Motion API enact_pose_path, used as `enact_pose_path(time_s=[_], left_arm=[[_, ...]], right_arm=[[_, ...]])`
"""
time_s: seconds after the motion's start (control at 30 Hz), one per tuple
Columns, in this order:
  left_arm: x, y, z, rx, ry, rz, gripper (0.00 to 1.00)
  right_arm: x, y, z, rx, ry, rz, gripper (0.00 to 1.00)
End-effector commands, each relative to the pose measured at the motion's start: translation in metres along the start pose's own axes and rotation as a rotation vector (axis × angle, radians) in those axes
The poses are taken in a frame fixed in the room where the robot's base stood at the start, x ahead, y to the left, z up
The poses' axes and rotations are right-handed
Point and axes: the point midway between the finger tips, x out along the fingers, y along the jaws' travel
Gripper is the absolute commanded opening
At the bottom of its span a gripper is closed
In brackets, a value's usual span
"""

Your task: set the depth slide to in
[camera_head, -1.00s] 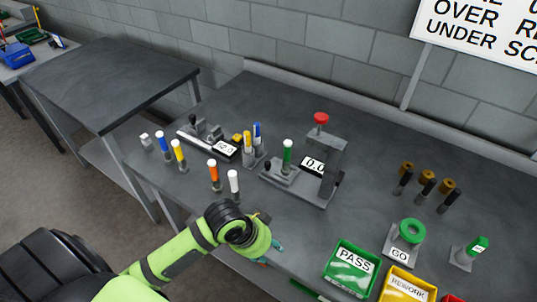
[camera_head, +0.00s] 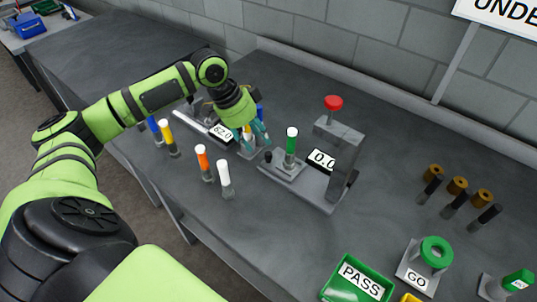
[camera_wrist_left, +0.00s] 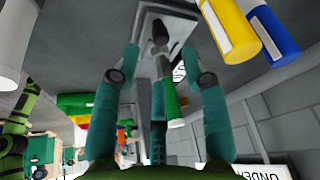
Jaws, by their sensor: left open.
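The press (camera_head: 338,150) stands mid-table with a red knob on top and a 0.0 display. On its low grey base are a green-and-white cylinder (camera_head: 291,147) and a small dark knob (camera_head: 267,156); I cannot tell for sure whether this knob is the depth slide. My left gripper (camera_head: 257,138) is open, with teal fingers pointing down just left of the base. In the left wrist view the dark knob (camera_wrist_left: 160,32) is ahead of the spread fingers and the green-and-white cylinder (camera_wrist_left: 170,100) appears between them. I see no contact. My right gripper is out of view.
A yellow cylinder (camera_wrist_left: 230,28) and a blue cylinder (camera_wrist_left: 272,35) stand close beside the gripper. A gauge with a 62.0 display (camera_head: 221,132) is partly behind my arm. Orange (camera_head: 204,162) and white (camera_head: 224,180) cylinders stand in front.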

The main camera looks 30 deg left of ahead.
Motion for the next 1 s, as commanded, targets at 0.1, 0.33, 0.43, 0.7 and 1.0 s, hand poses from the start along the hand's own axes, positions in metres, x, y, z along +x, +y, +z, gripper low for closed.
enact_pose_path(time_s=[0.1,0.33,0.43,0.7,1.0], left_arm=[[0.013,0.001,-0.001,-0.001,0.0,0.005,0.45],[0.048,0.001,-0.001,-0.001,0.0,0.003,0.45],[0.059,0.001,-0.001,-0.001,0.0,0.003,0.45],[0.068,0.001,0.0,0.001,-0.001,0.0,0.45],[0.067,0.0,0.0,0.001,0.0,-0.001,0.0]], right_arm=[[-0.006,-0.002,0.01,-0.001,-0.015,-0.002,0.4],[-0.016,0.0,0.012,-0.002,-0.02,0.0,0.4],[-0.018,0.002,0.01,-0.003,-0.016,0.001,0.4],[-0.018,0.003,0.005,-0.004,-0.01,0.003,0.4],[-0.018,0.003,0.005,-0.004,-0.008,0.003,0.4]])
